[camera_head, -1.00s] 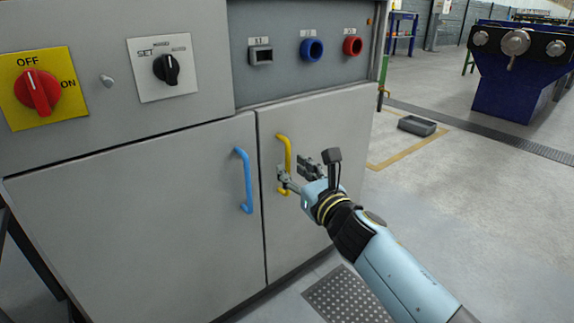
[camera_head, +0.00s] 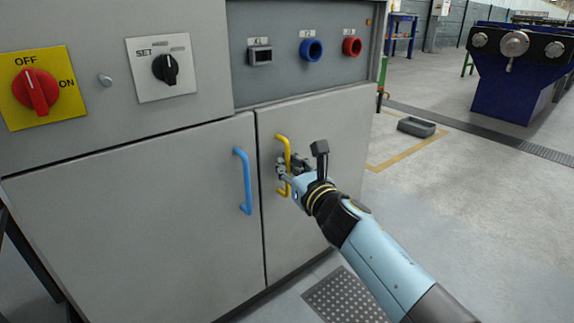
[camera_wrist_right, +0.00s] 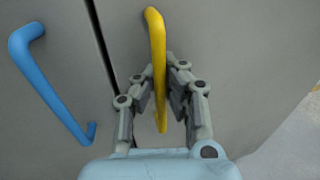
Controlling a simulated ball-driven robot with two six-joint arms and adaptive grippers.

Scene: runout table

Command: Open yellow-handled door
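The yellow handle (camera_head: 286,150) is a vertical bar on the right-hand cabinet door (camera_head: 335,130), which is closed. My right gripper (camera_head: 289,170) is at the lower half of this handle. In the right wrist view, the yellow handle (camera_wrist_right: 157,60) runs between the two fingers of my right gripper (camera_wrist_right: 160,100). The fingers are drawn in close on both sides of the bar and appear to grip it. My left gripper is not in view.
A blue handle (camera_head: 244,180) is on the left-hand door (camera_head: 130,220), close to the yellow one. Above are a red switch (camera_head: 36,90), a black knob (camera_head: 166,68), and blue (camera_head: 311,48) and red (camera_head: 352,46) round fittings.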

